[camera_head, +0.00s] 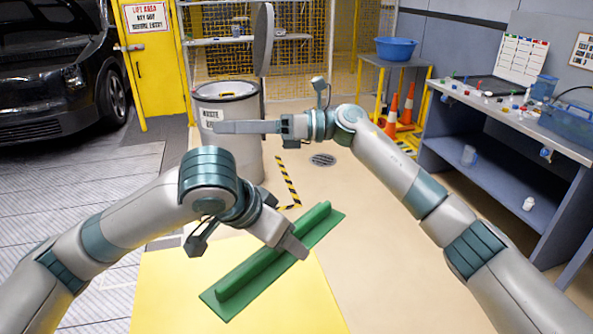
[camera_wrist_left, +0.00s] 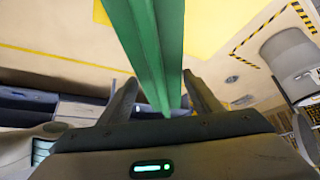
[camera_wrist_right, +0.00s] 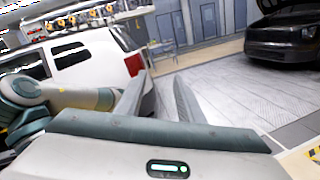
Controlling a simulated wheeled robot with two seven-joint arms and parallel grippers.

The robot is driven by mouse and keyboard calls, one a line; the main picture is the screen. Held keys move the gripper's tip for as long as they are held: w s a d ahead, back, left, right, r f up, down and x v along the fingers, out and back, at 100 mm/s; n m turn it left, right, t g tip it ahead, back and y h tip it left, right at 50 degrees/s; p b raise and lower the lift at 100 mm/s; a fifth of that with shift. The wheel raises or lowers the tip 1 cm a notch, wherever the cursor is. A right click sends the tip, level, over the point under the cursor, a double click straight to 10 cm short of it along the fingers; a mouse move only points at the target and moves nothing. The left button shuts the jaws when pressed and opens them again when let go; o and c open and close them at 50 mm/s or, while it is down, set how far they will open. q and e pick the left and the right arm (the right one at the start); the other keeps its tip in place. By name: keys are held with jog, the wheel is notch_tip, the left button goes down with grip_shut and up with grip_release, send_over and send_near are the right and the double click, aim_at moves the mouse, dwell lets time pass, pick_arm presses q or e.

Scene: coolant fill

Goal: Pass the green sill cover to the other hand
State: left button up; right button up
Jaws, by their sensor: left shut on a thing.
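The green sill cover (camera_head: 258,272) is a long flat strip with a raised rib along it, held in the air at a slant in the head view. My left gripper (camera_head: 296,247) is shut on its rib, nearer its upper right end. In the left wrist view, the cover (camera_wrist_left: 150,45) runs between the two fingers. My right gripper (camera_head: 225,127) is empty and points left, above and apart from the cover. In the right wrist view, its fingers (camera_wrist_right: 160,88) stand apart with nothing between them.
A grey waste bin (camera_head: 228,105) with a raised lid stands behind the right gripper. A workbench (camera_head: 500,118) with small parts is at the right. Orange cones (camera_head: 408,103) and a blue basin (camera_head: 395,48) on a stand are at the back. A black car (camera_head: 60,75) is at the left.

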jog(key=s+a+r+n+g+h, duration=0.1)
jog(key=s+r+n+g+h, duration=0.1)
jog(key=s+n+h, duration=0.35)
jog(key=n+t+h, duration=0.4)
jog(key=n+h, duration=0.4)
jog(key=h, duration=0.5)
send_over(297, 224)
jog(key=f, duration=0.5)
jog(key=shift+s+f, duration=0.25)
jog(key=shift+s, duration=0.1)
jog(key=shift+f, duration=6)
